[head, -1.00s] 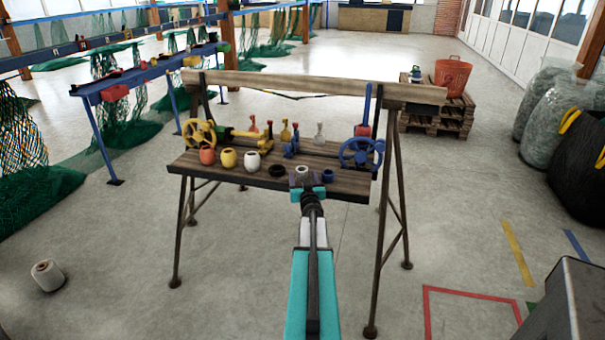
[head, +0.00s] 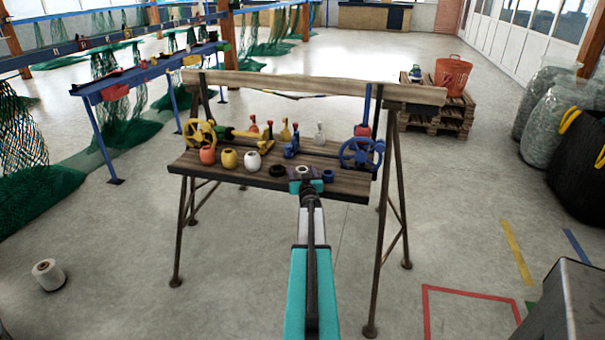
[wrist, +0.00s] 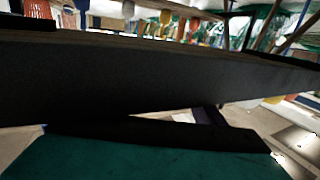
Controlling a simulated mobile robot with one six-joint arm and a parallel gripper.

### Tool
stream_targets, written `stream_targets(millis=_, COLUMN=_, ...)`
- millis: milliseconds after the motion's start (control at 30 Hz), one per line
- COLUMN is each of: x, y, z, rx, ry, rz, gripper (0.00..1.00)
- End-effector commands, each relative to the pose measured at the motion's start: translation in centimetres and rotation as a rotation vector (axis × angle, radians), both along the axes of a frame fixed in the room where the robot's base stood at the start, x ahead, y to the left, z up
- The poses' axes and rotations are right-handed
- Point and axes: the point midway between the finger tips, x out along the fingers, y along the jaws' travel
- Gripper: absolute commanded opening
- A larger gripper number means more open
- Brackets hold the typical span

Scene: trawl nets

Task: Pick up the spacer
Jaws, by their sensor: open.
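Small ring-shaped pieces sit along the front edge of the wooden bench board (head: 215,168): a black ring (head: 277,170), a pale ring (head: 302,170) and a blue ring (head: 328,175). The frames do not settle which is the spacer. My gripper (head: 304,179) is open at the board's front edge, just in front of the pale ring and between the black and blue ones. Its fingertips are small and partly hidden by the wrist in the head view. The wrist view shows the board's dark edge (wrist: 150,75) close up, with my teal gripper below it; no ring can be made out there.
Orange, yellow and white round pots (head: 230,158) stand left of the rings. A yellow handwheel (head: 199,132) and a blue handwheel (head: 361,153) flank the board. Small bottle-like pieces (head: 285,130) stand behind. A wooden beam (head: 310,87) crosses above the back.

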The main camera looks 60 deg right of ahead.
Motion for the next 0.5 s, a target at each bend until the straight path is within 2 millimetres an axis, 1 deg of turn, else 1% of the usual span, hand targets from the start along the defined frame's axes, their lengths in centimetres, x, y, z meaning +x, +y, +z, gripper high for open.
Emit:
stream_targets(millis=367, x=-0.06, y=-0.01, z=0.0, rx=0.0, ry=0.0, rz=-0.001, gripper=0.64)
stream_targets(millis=400, x=-0.07, y=-0.02, z=0.0, rx=0.0, ry=0.0, rz=-0.001, gripper=0.62)
stream_targets(millis=467, x=-0.07, y=-0.02, z=0.0, rx=0.0, ry=0.0, rz=-0.001, gripper=0.52)
stream_targets(millis=500, x=-0.07, y=-0.02, z=0.0, rx=0.0, ry=0.0, rz=-0.001, gripper=0.45)
